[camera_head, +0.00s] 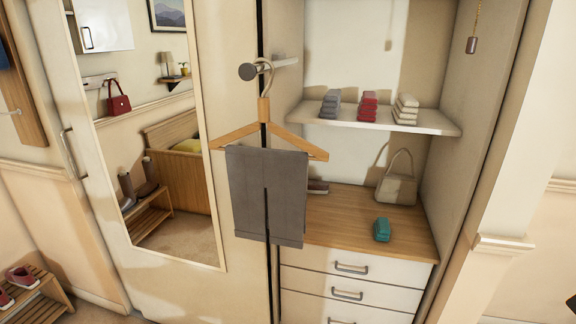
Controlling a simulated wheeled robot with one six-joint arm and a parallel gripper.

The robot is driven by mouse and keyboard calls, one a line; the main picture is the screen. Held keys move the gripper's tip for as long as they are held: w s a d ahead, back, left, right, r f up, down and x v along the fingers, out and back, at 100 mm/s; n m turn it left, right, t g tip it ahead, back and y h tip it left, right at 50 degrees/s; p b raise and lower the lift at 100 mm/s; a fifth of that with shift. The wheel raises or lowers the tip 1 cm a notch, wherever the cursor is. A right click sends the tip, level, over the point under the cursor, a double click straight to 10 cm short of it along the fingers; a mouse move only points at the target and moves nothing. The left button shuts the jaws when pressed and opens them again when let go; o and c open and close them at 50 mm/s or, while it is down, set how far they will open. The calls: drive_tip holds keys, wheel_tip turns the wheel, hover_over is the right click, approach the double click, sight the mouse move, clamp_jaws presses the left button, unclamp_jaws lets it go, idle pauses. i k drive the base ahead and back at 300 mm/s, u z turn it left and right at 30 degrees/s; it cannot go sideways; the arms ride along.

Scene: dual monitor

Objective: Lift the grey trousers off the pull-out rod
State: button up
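The grey trousers (268,195) hang folded over a wooden hanger (232,134). The hanger's hook (265,72) loops at the pull-out rod (283,63), close to its dark round end knob (247,72). The rod sticks out of the wardrobe opening toward the camera. The trousers hang in front of the edge of the mirrored door and hide part of the counter behind. My gripper is not in this view.
A shelf (435,122) holds grey, red and cream folded stacks. Below, a wooden counter (340,215) carries a beige handbag (396,188) and a teal folded item (382,230). White drawers (350,268) sit underneath. A mirrored door (170,215) stands left; a pull cord (472,44) hangs upper right.

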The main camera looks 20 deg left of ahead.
sight(268, 186)
drive_tip(key=i, duration=1.3)
drive_tip(key=u, duration=4)
drive_tip(key=k, duration=0.9)
drive_tip(key=z, duration=0.9)
